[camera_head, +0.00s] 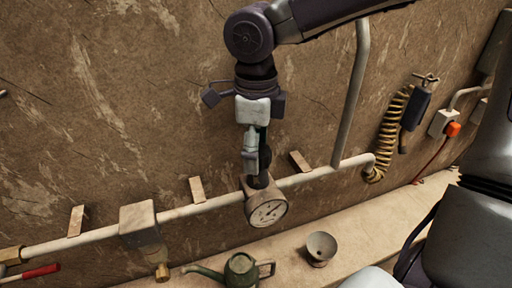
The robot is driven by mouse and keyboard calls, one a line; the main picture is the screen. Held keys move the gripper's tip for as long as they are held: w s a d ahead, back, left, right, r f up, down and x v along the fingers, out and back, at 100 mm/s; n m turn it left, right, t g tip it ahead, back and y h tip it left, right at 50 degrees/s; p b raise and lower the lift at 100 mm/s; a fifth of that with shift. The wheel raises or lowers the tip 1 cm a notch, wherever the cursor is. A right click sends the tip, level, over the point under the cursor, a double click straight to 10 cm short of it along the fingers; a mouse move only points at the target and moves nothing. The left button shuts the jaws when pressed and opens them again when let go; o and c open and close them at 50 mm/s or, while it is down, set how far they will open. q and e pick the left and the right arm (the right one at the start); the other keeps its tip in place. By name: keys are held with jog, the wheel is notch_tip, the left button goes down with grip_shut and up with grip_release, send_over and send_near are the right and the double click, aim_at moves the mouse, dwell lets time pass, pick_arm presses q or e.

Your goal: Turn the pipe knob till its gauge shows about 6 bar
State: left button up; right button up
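A round gauge (267,213) with a pale dial sits on the pipe (222,200) along the wall. Its needle is too small to read. A dark fitting (258,182), which looks like the knob, shows just above the gauge and is largely hidden by my gripper. My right gripper (257,170), on the arm from the upper right, points down at this fitting. Its fingertips are at or very close to it; I cannot tell whether they grip it. My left gripper is not in view.
A vertical pipe (353,95) rises right of the gripper. A coiled hose (390,130) hangs further right. A green can (240,271) and a small metal cup (321,247) stand on the ledge below. A boxy valve fitting (139,222) is left along the pipe.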

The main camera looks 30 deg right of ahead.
notch_tip(320, 180, up, 12)
dwell(0.6)
